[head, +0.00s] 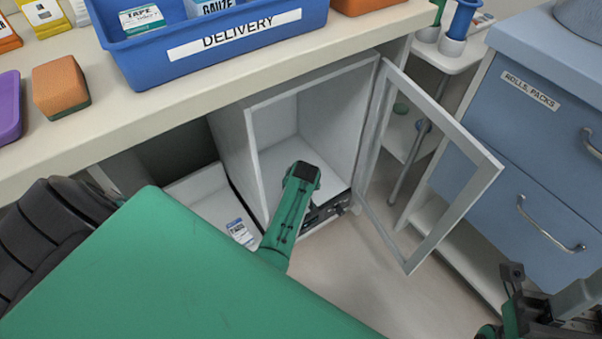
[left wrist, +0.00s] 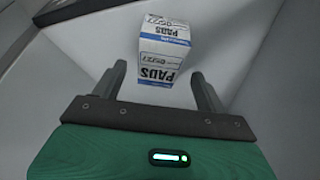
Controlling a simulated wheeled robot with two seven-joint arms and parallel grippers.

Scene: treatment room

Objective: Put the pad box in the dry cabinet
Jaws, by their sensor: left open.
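The pad box (left wrist: 163,50), white with blue bands and "PADS" lettering, stands on a pale surface in the left wrist view. My left gripper (left wrist: 160,86) is open, with the box just ahead of and partly between its fingertips; I see no grip on it. The cabinet's framed glass door (head: 470,203) stands open to the right. My right gripper (head: 535,308) is at the lower right corner, its fingers unclear.
A blue "DELIVERY" bin (head: 120,66) stands on the counter (head: 60,150) above the cabinet. An orange and green block (head: 60,85) lies left of it. A white bin with a labelled packet (head: 240,231) is left of the cabinet. Blue drawers (head: 530,150) stand at the right, beyond the door.

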